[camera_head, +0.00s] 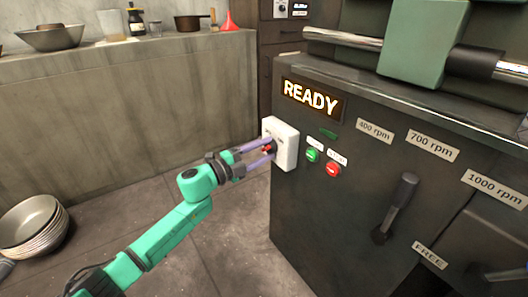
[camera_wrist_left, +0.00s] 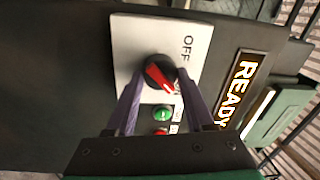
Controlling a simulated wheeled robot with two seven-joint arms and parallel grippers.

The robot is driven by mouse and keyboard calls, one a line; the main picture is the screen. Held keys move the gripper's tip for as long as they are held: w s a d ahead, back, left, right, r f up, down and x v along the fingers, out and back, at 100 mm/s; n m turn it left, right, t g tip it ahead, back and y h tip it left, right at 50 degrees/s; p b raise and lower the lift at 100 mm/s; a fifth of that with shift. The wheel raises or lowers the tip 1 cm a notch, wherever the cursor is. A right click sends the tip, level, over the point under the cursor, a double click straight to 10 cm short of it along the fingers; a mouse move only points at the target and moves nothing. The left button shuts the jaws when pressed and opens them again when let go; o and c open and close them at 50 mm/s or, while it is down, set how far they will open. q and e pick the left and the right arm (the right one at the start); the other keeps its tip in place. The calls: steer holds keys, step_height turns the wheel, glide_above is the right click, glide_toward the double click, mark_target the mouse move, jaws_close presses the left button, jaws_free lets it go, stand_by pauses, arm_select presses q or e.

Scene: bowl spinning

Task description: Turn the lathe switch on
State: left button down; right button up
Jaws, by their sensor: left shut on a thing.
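The lathe switch is a white box (camera_head: 287,150) on the near left edge of the dark lathe cabinet (camera_head: 330,230). Its round black and red knob (camera_wrist_left: 160,75) shows in the left wrist view, with "OFF" printed beside it. The knob's red pointer is angled to the lower right, toward a second label that is partly hidden. My left gripper (camera_head: 263,149) comes in from the left. Its two purple fingers are shut on the knob, one on each side. My right gripper is in neither view.
A lit "READY" sign (camera_head: 311,98) is above the switch. Green (camera_head: 313,155) and red (camera_head: 333,169) buttons sit to its right. A dark lever (camera_head: 397,207) stands among rpm labels. Stacked bowls (camera_head: 33,226) are on the floor at left. The floor between is clear.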

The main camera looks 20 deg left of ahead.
arm_select(q)
steer(key=shift+f, duration=0.1)
steer(key=shift+c, duration=1.4)
jaws_free()
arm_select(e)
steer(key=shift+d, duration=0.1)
arm_select(q)
steer(key=shift+s+a, duration=0.1)
steer(key=r+p+v, duration=0.1)
steer(key=p+v, duration=0.1)
steer(key=v, duration=1.2)
steer(key=shift+f+p, duration=0.4)
steer(key=shift+f, duration=0.1)
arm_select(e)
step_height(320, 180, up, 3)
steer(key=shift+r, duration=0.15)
arm_select(q)
steer(key=shift+s+a, duration=0.1)
steer(key=shift+s, duration=0.05)
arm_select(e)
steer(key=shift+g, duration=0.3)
